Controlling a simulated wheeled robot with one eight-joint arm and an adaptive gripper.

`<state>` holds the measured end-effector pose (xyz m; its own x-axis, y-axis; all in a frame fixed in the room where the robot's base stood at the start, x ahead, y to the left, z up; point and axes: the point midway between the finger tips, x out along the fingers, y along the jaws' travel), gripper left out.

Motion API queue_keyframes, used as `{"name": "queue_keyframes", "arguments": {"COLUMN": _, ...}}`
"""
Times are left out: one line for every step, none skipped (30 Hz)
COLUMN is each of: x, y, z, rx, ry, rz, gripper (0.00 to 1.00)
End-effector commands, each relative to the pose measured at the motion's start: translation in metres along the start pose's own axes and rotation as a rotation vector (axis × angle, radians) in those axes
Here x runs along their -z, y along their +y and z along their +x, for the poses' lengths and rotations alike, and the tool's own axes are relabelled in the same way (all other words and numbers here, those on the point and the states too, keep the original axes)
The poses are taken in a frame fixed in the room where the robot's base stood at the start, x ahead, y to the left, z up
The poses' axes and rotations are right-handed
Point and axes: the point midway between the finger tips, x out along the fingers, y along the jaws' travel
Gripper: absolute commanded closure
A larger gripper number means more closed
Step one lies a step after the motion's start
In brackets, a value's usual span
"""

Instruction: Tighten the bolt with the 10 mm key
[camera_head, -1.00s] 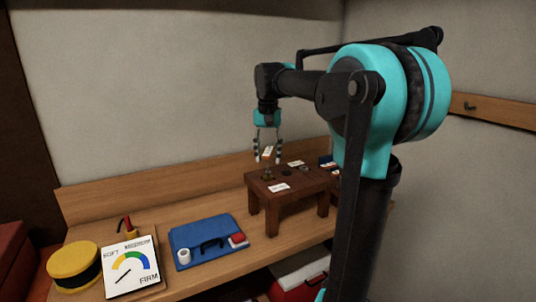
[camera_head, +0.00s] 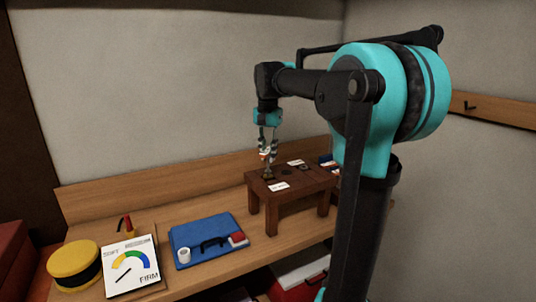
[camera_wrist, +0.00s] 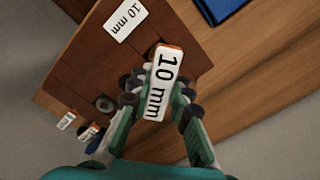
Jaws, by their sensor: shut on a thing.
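My gripper (camera_head: 266,153) points down over the small dark wooden stand (camera_head: 290,186). In the wrist view, the fingers (camera_wrist: 155,92) are shut on the key (camera_wrist: 163,85), which has a white face reading "10 mm". The key's lower end sits at or just above a dark piece on the stand (camera_head: 268,175), likely the bolt. I cannot tell whether they touch. The key hides the bolt in the wrist view. A white card reading "10 mm" (camera_wrist: 126,19) lies on the stand.
A gauge card (camera_head: 131,267) marked SOFT to FIRM stands at the front left, its needle towards the lower left. A blue mat (camera_head: 190,236) carries small items. A yellow-and-black round thing (camera_head: 74,267) is at the far left. More labelled pieces (camera_wrist: 66,120) stand near the stand.

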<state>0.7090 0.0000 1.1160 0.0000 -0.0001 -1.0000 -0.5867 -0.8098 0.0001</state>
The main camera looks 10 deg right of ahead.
Motion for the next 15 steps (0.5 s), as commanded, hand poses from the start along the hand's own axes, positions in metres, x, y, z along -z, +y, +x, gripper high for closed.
{"name": "queue_keyframes", "arguments": {"x": 0.0, "y": 0.0, "z": 0.0, "rx": 0.0, "ry": 0.0, "rz": 0.058, "gripper": 1.0}}
{"name": "queue_keyframes", "arguments": {"x": 0.0, "y": 0.0, "z": 0.0, "rx": 0.0, "ry": 0.0, "rz": 0.095, "gripper": 1.0}}
{"name": "queue_keyframes", "arguments": {"x": 0.0, "y": 0.0, "z": 0.0, "rx": 0.0, "ry": 0.0, "rz": 0.142, "gripper": 1.0}}
{"name": "queue_keyframes", "arguments": {"x": 0.0, "y": 0.0, "z": 0.0, "rx": 0.0, "ry": 0.0, "rz": 0.174, "gripper": 1.0}}
{"name": "queue_keyframes", "arguments": {"x": 0.0, "y": 0.0, "z": -0.0001, "rx": 0.0, "ry": 0.0, "rz": 0.202, "gripper": 1.0}}
{"name": "queue_keyframes", "arguments": {"x": 0.0, "y": 0.0, "z": -0.0001, "rx": 0.0, "ry": 0.0, "rz": 0.233, "gripper": 1.0}}
{"name": "queue_keyframes", "arguments": {"x": 0.0, "y": 0.0, "z": -0.0001, "rx": 0.0, "ry": 0.0, "rz": 0.252, "gripper": 1.0}}
{"name": "queue_keyframes", "arguments": {"x": 0.0, "y": 0.0, "z": -0.0001, "rx": 0.0, "ry": 0.0, "rz": 0.265, "gripper": 1.0}}
{"name": "queue_keyframes", "arguments": {"x": 0.0, "y": 0.0, "z": -0.0001, "rx": 0.0, "ry": 0.0, "rz": 0.278, "gripper": 1.0}}
{"name": "queue_keyframes", "arguments": {"x": 0.0, "y": 0.0, "z": -0.0001, "rx": 0.0, "ry": 0.0, "rz": 0.283, "gripper": 1.0}}
{"name": "queue_keyframes", "arguments": {"x": 0.0, "y": 0.0, "z": -0.0001, "rx": 0.0, "ry": 0.0, "rz": 0.285, "gripper": 1.0}}
{"name": "queue_keyframes", "arguments": {"x": 0.0001, "y": 0.0, "z": -0.0001, "rx": 0.0, "ry": 0.0, "rz": 0.286, "gripper": 1.0}}
{"name": "queue_keyframes", "arguments": {"x": 0.0001, "y": 0.0, "z": -0.0002, "rx": 0.0, "ry": 0.0, "rz": 0.285, "gripper": 1.0}}
{"name": "queue_keyframes", "arguments": {"x": 0.0001, "y": 0.0, "z": -0.0002, "rx": 0.0, "ry": 0.0, "rz": 0.285, "gripper": 1.0}}
{"name": "queue_keyframes", "arguments": {"x": 0.0001, "y": 0.0, "z": -0.0002, "rx": 0.0, "ry": 0.0, "rz": 0.284, "gripper": 1.0}}
